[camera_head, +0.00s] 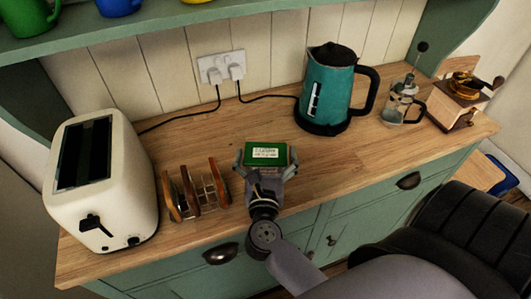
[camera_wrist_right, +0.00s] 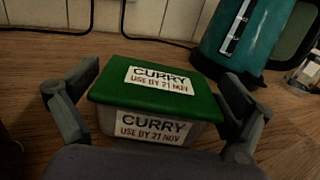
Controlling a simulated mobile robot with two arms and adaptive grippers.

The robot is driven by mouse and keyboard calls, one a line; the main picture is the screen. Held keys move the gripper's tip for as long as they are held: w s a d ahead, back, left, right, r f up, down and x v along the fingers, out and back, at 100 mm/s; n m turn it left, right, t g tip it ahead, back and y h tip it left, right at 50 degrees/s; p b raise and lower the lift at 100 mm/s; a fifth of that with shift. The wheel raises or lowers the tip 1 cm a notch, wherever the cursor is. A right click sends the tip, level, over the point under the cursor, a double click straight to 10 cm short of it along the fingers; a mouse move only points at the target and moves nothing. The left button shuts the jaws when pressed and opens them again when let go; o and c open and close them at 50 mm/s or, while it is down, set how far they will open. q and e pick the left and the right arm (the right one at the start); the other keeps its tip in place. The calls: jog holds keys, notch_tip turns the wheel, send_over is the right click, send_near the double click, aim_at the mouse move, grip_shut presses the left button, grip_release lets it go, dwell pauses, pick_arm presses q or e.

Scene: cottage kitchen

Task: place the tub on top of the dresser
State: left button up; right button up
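The tub, a clear box with a green lid and white CURRY labels, is at the front middle of the dresser's wooden top (camera_head: 330,165). I see its lid in the head view (camera_head: 266,153) and the tub up close in the wrist view (camera_wrist_right: 155,95). It looks upright and level; its underside is hidden. My right gripper (camera_head: 265,165) reaches in from the front with one finger on each side of the tub. In the wrist view its fingers (camera_wrist_right: 160,85) look spread, with a narrow gap at the left one. My left gripper is not in view.
A toast rack (camera_head: 197,190) stands close left of the tub, with a cream toaster (camera_head: 100,180) beyond. A teal kettle (camera_head: 328,90) is behind right. Clear wood lies right of the tub.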

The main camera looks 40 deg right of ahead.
jog(key=shift+r, duration=0.15)
jog(key=shift+s+a, duration=0.15)
jog(key=shift+s, duration=0.1)
jog(key=b+v, duration=0.4)
jog(key=v, duration=0.6)
jog(key=shift+s+a, duration=0.2)
jog(key=shift+s, duration=0.1)
jog(key=shift+s+a, duration=0.2)
jog(key=shift+s, duration=0.15)
